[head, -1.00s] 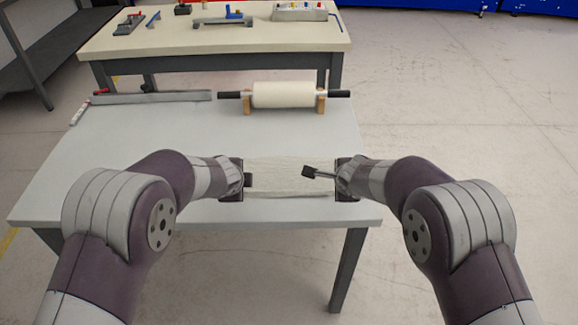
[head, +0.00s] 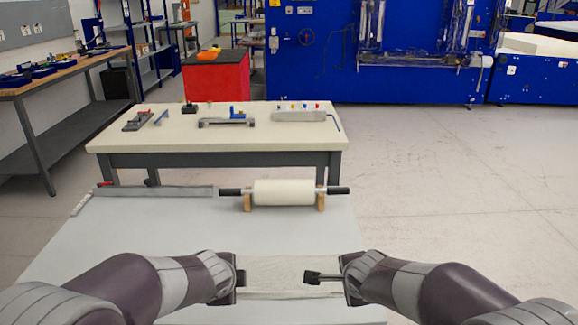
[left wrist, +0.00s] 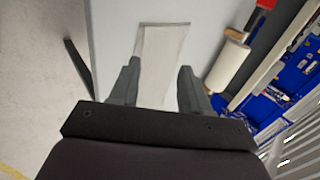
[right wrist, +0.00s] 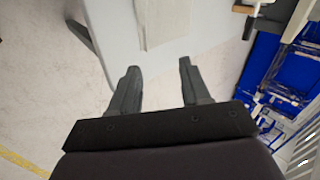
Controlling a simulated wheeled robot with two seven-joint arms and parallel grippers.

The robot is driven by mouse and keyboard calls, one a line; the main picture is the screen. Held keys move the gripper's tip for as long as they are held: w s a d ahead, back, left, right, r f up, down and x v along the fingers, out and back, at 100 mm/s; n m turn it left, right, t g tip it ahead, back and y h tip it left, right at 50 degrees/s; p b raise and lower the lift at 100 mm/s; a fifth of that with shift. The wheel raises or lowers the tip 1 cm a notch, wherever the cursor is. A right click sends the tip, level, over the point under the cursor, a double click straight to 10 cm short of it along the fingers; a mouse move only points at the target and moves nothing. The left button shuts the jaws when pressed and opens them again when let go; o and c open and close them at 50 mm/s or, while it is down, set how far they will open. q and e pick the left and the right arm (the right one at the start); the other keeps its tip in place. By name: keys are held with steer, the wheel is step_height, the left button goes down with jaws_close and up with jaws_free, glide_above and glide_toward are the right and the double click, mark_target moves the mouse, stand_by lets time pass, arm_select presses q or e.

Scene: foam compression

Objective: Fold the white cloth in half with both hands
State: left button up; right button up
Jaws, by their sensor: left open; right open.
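The white cloth (head: 292,276) lies on the grey table between my two grippers in the head view. Its shape is a flat strip, and its ends are partly hidden by my grippers. In the right wrist view the cloth (right wrist: 163,20) shows at the top, ahead of my right gripper (right wrist: 157,72). Those fingers are also apart and empty. In the head view my left gripper (head: 240,277) is at the cloth's left end and my right gripper (head: 312,277) at its right.
A white roll (head: 283,192) on a dark-ended bar rests on wooden stands behind the cloth. A long grey bar (head: 155,191) lies at the table's back left. A second table (head: 180,140) with tools stands beyond. The grey table (head: 130,235) is clear left of the cloth.

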arm_select(q)
steer(key=s+a+f+n+g, duration=0.3)
steer(key=s+n, duration=0.6)
steer(key=s, duration=0.1)
steer(key=s+a+f+n+g, duration=0.2)
steer(key=s+a+n+g, duration=0.15)
steer(key=s+n, duration=0.55)
arm_select(e)
steer(key=s+d+f+n+g, duration=0.2)
steer(key=s+n, duration=0.3)
steer(key=s, duration=0.2)
steer(key=s+d+f+n+g, duration=0.2)
steer(key=s+n+g, duration=0.1)
steer(key=s+n, duration=0.3)
steer(key=s+d+f+n+g, duration=0.2)
steer(key=s+n, duration=0.3)
steer(key=s, duration=0.2)
arm_select(q)
step_height(320, 180, up, 18)
steer(key=p, duration=1.8)
steer(key=shift+s+d+m+p, duration=0.35)
steer(key=shift+d+m, duration=0.05)
steer(key=shift+d, duration=0.05)
arm_select(e)
step_height(320, 180, up, 19)
steer(key=shift+w+a, duration=0.15)
steer(key=shift+a, duration=0.05)
